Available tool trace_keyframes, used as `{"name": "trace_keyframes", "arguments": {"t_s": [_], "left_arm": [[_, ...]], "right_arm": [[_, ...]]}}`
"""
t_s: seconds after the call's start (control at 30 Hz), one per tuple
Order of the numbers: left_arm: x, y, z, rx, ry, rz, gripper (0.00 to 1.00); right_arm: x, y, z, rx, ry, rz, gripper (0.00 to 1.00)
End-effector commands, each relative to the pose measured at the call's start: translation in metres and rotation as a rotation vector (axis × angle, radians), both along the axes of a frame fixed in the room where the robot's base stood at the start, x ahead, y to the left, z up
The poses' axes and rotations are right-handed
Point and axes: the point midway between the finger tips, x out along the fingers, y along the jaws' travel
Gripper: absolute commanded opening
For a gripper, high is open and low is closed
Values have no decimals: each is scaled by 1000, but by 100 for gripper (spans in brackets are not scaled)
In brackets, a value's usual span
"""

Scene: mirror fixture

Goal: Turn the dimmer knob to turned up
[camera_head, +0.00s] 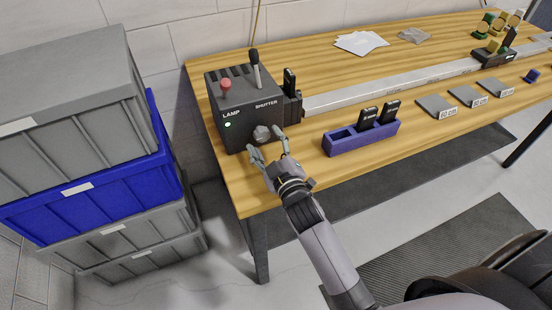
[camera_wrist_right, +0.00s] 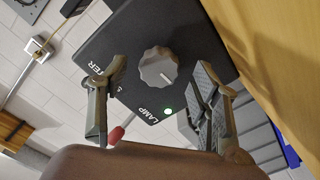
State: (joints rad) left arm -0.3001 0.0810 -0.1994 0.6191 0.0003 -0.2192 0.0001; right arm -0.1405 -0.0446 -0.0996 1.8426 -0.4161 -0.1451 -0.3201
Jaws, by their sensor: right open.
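The grey fluted dimmer knob (camera_head: 261,134) is on the front face of the black lamp box (camera_head: 236,136), low and right. In the right wrist view the knob (camera_wrist_right: 158,67) shows a light pointer mark towards its lower right. My right gripper (camera_head: 267,146) is open in front of the knob. Its two fingers stand apart on either side of the knob in the wrist view, with a visible gap to it. A green light (camera_head: 227,125) glows under the word LAMP. My left gripper is not in view.
A red-topped control (camera_head: 225,86) and a black shutter lever (camera_head: 256,68) rise from the box top. A purple holder (camera_head: 360,143) with black pieces stands to the right. A metal rail (camera_head: 390,87) runs along the wooden table. Stacked crates (camera_head: 90,190) stand left.

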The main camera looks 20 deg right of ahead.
Motion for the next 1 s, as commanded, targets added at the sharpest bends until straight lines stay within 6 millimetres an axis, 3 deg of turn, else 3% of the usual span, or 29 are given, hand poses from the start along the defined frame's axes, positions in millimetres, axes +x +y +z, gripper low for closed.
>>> {"name": "trace_keyframes", "arguments": {"t_s": [0.2, 0.4, 0.6, 1.0], "left_arm": [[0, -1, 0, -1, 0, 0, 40], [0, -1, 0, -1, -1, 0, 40], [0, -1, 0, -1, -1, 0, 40], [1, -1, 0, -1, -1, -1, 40]], "right_arm": [[-50, -2, -1, 1, 4, 0, 58], [-81, -3, -1, 0, 2, 0, 58], [-92, -3, 0, 0, 1, -1, 58], [-92, -3, 0, 0, 1, -1, 58]]}}
